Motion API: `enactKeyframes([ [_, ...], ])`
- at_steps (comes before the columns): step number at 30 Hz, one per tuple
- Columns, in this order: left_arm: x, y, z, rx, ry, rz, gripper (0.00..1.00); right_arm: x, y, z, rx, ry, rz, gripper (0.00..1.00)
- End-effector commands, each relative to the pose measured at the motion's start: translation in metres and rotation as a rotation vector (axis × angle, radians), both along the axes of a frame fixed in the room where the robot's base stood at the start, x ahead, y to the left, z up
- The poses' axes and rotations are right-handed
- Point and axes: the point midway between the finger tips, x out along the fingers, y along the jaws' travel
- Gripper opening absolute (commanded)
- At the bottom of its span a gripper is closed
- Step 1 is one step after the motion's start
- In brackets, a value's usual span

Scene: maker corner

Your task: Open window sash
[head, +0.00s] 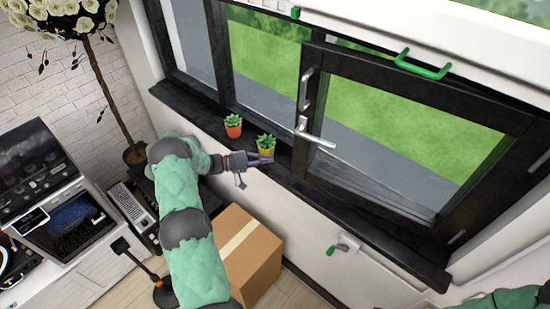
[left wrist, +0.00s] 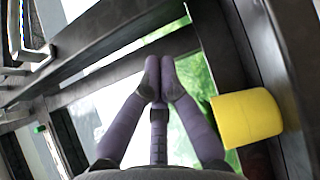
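The window sash (head: 416,94) has a black frame and a clear pane, with green grass seen through it. It looks set at a slight angle to the fixed frame, but I cannot tell how far it stands off it. A silver lever handle (head: 316,138) on its left stile lies roughly level. A grey upright pull handle (head: 306,90) is above it. My left gripper (head: 270,160) is over the sill, left of the lever and apart from it. In the left wrist view its fingertips (left wrist: 160,75) are together with nothing between them. My right gripper is out of view.
A yellow plant pot (head: 265,152) stands close beside my left gripper, large at right in the left wrist view (left wrist: 247,117). An orange pot (head: 233,131) is further left on the black sill (head: 385,233). A cardboard box (head: 250,262) is below. A green-handled fitting (head: 345,245) is on the wall.

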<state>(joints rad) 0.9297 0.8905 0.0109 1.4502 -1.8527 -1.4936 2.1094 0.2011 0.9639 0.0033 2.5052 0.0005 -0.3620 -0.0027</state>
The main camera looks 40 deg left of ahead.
Motion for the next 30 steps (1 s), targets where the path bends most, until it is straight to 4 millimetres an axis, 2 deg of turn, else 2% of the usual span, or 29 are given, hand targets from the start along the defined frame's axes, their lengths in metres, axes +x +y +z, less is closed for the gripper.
enactKeyframes([
  [6, 0.027, -0.031, 0.002, -0.003, -0.001, -0.006, 0.00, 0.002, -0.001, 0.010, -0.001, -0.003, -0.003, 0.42],
  [12, 0.045, -0.049, 0.002, -0.001, -0.002, -0.003, 0.00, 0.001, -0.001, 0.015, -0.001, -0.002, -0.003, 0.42],
  [20, 0.053, -0.058, 0.001, 0.000, -0.001, -0.001, 0.00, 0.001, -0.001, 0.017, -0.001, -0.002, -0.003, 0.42],
  [30, 0.048, -0.057, 0.001, 0.000, 0.000, 0.000, 0.00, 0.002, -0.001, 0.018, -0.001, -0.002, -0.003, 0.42],
])
